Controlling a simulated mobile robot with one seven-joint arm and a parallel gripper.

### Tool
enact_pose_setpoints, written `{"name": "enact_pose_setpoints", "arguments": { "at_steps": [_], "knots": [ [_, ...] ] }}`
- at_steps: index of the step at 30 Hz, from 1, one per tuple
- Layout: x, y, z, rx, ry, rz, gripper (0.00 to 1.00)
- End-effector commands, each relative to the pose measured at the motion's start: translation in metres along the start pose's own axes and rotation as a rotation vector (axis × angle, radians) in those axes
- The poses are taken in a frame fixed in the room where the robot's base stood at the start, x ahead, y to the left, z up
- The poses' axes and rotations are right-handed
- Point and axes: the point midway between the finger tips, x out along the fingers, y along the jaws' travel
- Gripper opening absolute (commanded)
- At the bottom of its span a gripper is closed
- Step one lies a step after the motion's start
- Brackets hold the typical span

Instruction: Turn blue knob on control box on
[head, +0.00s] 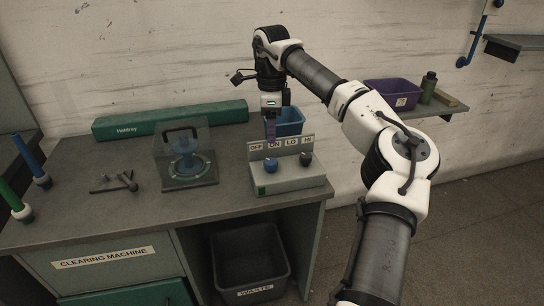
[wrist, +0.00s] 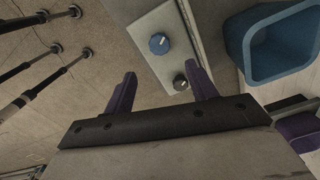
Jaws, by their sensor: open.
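The control box (head: 290,178) is a pale box at the right front of the bench, with an upright label plate reading OFF, ON, LO, HI. The blue knob (head: 271,164) is on its left, below OFF and ON; a small pale mark shows on it in the wrist view (wrist: 158,43). A dark knob (head: 305,158) is on the right, below LO and HI. My gripper (head: 270,132) points down by the label plate, above and behind the blue knob, apart from it. In the wrist view its purple fingers (wrist: 162,88) are spread and empty.
A blue bin (head: 289,121) stands behind the box. A clear guard with a black handle (head: 184,158) and a long green case (head: 170,118) are to the left. Small dark tools (head: 114,183) lie further left. A waste bin (head: 250,262) is under the bench.

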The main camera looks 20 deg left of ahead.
Motion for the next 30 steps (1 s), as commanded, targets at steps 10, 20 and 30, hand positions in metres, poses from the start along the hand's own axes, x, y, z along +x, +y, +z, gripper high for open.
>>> {"name": "enact_pose_setpoints", "arguments": {
  "at_steps": [10, 20, 30],
  "knots": [
    [0.073, 0.001, 0.001, -0.002, -0.004, 0.003, 0.57],
    [0.102, 0.001, 0.002, -0.002, -0.003, 0.0, 0.57],
    [0.103, 0.001, 0.002, -0.002, -0.003, 0.0, 0.46]
  ]
}}
